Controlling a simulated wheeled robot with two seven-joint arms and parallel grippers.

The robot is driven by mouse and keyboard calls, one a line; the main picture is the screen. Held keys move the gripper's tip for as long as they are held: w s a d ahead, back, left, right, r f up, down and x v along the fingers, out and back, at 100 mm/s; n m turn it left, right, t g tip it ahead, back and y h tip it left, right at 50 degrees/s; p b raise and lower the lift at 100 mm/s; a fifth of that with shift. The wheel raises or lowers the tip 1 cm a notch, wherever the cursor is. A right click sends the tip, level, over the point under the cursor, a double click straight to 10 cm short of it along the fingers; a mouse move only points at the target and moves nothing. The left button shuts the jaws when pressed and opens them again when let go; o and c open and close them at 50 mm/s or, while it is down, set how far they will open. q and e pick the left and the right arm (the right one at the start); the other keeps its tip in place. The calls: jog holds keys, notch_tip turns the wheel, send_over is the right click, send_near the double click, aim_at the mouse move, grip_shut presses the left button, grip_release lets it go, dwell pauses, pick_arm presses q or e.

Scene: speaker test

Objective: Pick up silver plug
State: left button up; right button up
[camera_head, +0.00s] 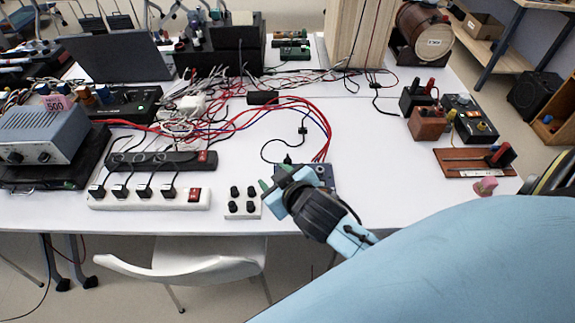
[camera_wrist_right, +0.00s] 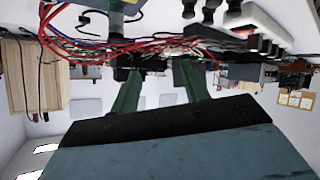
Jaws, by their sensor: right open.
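I cannot make out a silver plug for certain in either view. A small black plug on a black cable (camera_head: 287,159) shows just behind my right gripper (camera_head: 275,178) in the head view. The right gripper is over the front of the white table, beside a dark blue box (camera_head: 326,173) that it partly hides. In the right wrist view its two green fingers (camera_wrist_right: 160,74) are spread, with nothing seen held between them. My left gripper is not in view.
A white power strip (camera_head: 150,199), a black power strip (camera_head: 160,161) and a white block with black knobs (camera_head: 243,203) lie left of the gripper. Red and black cables tangle behind. A white chair (camera_head: 185,268) stands in front.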

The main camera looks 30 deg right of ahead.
jog(key=w+a+r+n+t+y, duration=0.3)
jog(key=w+r, duration=0.1)
jog(key=r, duration=0.3)
jog(key=w+a+r+n+t+y, duration=0.2)
jog(key=w+a+r+t+y, duration=0.15)
jog(key=r, duration=0.25)
jog(key=a+r+n+g+y, duration=0.3)
jog(key=a+r+n+y, duration=0.2)
jog(key=a+n+y, duration=0.25)
jog(key=n+g+h+b, duration=0.1)
jog(key=n+g+h, duration=0.9)
jog(key=g+h, duration=0.45)
send_over(288, 160)
jog(key=shift+g+y, duration=0.55)
jog(key=shift+g, duration=0.05)
jog(key=f, duration=1.8)
jog(key=shift+s+f, duration=0.25)
jog(key=shift+f, duration=0.05)
jog(key=shift+w+f+b, duration=0.15)
jog(key=shift+f, duration=1.4)
jog(key=shift+w+f+b, duration=0.1)
jog(key=shift+f+b, duration=0.05)
jog(key=shift+f, duration=1.35)
jog(key=shift+c, duration=0.3)
